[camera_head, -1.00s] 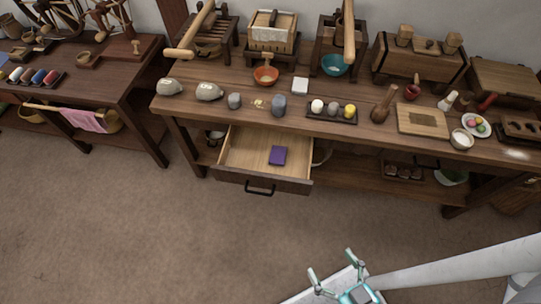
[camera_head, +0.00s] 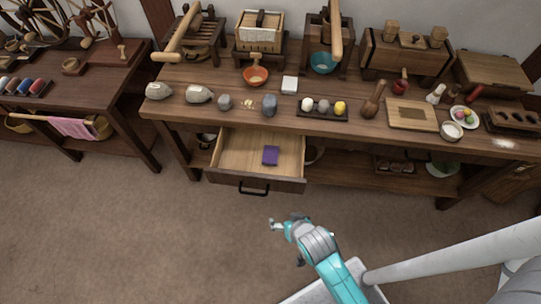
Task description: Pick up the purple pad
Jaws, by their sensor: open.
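The purple pad (camera_head: 271,156) lies flat on the floor of an open wooden drawer (camera_head: 235,153), right of the drawer's middle. The drawer is pulled out from under the long workbench, with a dark handle (camera_head: 254,189) on its front. My gripper (camera_head: 284,239) is over the bare floor in front of the drawer, below it in the picture and well apart from the pad. It is open and empty. My teal wrist partly covers the gripper, so only small parts of its fingers show.
The long workbench (camera_head: 365,133) holds bowls, stones, a small tray and wooden presses above the drawer. A lower shelf (camera_head: 345,168) with items runs right of the drawer. Another table (camera_head: 98,98) stands at the left. The brown floor before the drawer is clear.

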